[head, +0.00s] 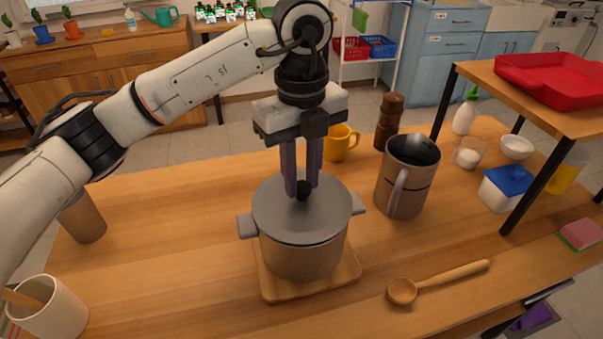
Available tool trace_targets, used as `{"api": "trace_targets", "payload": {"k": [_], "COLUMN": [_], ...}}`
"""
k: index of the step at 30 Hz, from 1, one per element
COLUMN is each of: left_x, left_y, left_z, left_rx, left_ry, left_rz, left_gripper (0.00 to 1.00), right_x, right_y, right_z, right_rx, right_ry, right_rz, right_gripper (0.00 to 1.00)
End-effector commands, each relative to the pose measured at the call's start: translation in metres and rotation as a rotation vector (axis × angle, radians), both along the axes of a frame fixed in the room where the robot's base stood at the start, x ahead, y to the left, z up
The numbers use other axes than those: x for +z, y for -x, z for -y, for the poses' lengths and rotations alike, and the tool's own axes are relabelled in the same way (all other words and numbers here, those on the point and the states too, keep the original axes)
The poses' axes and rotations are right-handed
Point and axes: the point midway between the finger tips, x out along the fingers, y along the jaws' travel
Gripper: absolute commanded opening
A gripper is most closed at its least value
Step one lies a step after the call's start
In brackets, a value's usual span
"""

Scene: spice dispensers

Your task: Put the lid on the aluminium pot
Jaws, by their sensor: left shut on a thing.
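The aluminium pot (303,258) stands on a square wooden board (345,279) in the middle of the table. The grey lid (275,213) lies over the pot's top and looks roughly level; I cannot tell whether it is fully seated all round. My left gripper (302,189) comes down from above and is shut on the lid's black knob (304,190), with one finger on each side. My right gripper is not in the picture.
A metal pitcher (409,178) stands close to the pot's right. A yellow mug (341,143) and a brown pepper mill (389,121) are behind. A wooden spoon (438,283) lies at front right. A red tray (555,80) sits on a raised shelf.

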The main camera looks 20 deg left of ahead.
Motion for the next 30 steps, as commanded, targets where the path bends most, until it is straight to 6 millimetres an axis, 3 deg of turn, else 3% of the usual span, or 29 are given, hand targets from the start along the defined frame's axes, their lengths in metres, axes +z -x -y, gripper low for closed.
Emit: {"api": "trace_targets", "payload": {"k": [14,15,18,24,27,30], "left_x": [-0.0069,-0.0069,-0.0069,-0.0069,-0.0072,-0.0072], "left_y": [0.0001,0.0001,0.0001,0.0001,0.0001,0.0001], "left_z": [-0.0001,-0.0001,-0.0001,-0.0002,-0.0001,-0.0001], "left_rx": [0.0,0.0,0.0,0.0,0.0,0.0], "left_ry": [0.0,0.0,0.0,0.0,-0.001,-0.001], "left_rz": [0.0,0.0,0.0,0.0,-0.001,-0.001], "left_gripper": [0.0,0.3,0.45,0.45,0.62,0.64], "right_x": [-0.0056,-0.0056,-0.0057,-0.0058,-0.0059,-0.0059], "right_y": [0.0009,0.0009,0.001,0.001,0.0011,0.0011], "right_z": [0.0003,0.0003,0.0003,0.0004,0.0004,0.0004], "right_rx": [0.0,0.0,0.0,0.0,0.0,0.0], "right_ry": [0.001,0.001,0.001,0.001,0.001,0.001], "right_rz": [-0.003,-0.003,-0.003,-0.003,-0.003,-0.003], "right_gripper": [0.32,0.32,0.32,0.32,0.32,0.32]}}
